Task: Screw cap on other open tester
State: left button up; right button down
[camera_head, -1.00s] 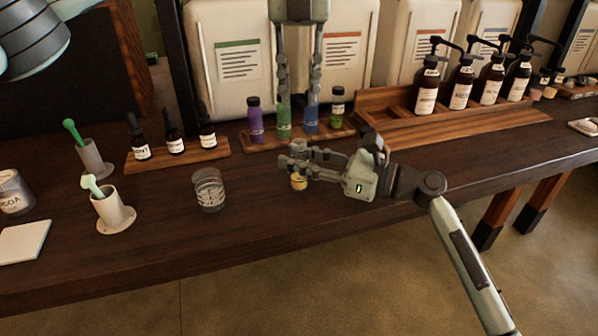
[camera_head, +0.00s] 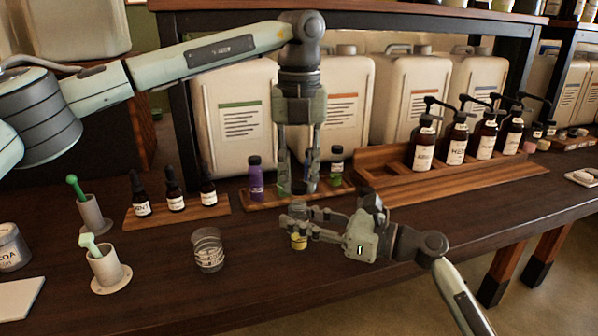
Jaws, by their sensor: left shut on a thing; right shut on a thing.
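A row of small testers stands on a wooden tray (camera_head: 248,204): purple (camera_head: 256,182) and green (camera_head: 336,170) ones with dark caps at the ends. Green and blue ones between them are largely covered by my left gripper (camera_head: 298,187). It points down there, shut on a small dark thing between its fingertips, which may be a cap; I cannot tell if it touches a tester. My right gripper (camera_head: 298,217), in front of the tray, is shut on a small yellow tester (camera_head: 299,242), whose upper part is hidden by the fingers.
A glass (camera_head: 208,250) and a beige holder with a spoon (camera_head: 107,271) stand to the left. Dropper bottles (camera_head: 173,187) stand on a tray behind them. Brown pump bottles (camera_head: 457,139) stand in a wooden rack at right. Large canisters (camera_head: 237,118) line the back.

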pick_arm(q)
jog(key=shift+f, duration=0.1)
jog(key=shift+f, duration=0.8)
jog(key=shift+f, duration=0.55)
